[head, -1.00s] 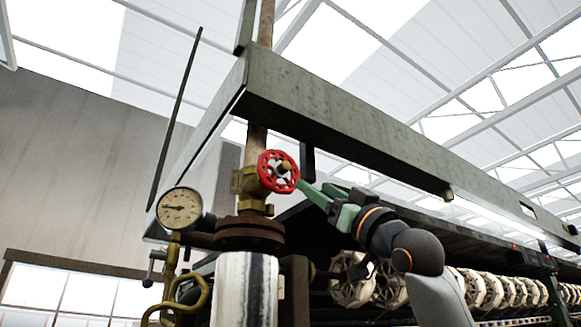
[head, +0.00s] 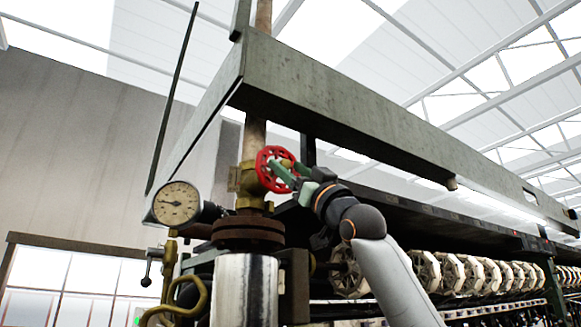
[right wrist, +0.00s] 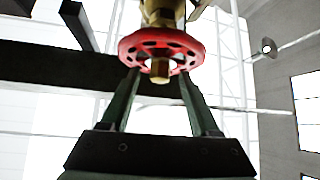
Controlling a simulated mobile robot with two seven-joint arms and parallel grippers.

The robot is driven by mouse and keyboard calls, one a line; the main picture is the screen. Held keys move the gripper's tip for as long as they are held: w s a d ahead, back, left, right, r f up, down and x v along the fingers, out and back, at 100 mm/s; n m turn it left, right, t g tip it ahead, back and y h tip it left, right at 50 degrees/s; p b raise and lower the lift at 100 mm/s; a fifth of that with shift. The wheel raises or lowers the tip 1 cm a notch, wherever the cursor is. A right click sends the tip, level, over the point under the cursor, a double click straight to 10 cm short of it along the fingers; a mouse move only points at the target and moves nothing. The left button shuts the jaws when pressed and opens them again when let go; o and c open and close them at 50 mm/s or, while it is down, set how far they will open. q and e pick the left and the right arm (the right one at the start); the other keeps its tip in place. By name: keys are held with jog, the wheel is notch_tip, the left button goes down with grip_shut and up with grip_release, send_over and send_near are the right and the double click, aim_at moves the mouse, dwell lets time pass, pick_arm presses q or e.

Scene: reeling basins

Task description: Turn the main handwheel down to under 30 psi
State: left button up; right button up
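The red handwheel (head: 270,171) sits on a brass valve (head: 247,190) on the upright pipe. It also shows in the right wrist view (right wrist: 135,48), face-on to my gripper, with its brass hub nut in the middle. My right gripper (head: 284,174) is at the wheel's face. In the right wrist view its two fingers (right wrist: 158,82) are spread apart, tips at the wheel's lower rim on either side of the hub; contact is unclear. The round pressure gauge (head: 177,204) is left of the valve. Its needle points left; the numbers are too small to read. My left gripper is not in view.
A long green-grey beam (head: 340,115) runs above the wheel. A row of pale reels (head: 455,272) lies to the right. A curved brass pipe (head: 190,300) is at lower left.

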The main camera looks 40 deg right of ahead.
grip_shut()
dwell(0.3)
jog(key=shift+d+n+g+y, duration=0.15)
jog(key=shift+n+g+y, duration=0.45)
jog(key=shift+n+y, duration=1.3)
jog(key=n+g+y, duration=0.1)
jog(key=n+y, duration=0.1)
jog(key=shift+s+d+r+n, duration=0.1)
jog(key=shift+n, duration=0.2)
jog(key=shift+r+n+g+y, duration=0.1)
jog(key=shift+n+g+y, duration=0.3)
jog(key=shift+n+y, duration=0.55)
jog(key=shift+n+g, duration=0.3)
jog(key=shift+n, duration=0.45)
grip_release()
jog(key=shift+y, duration=0.35)
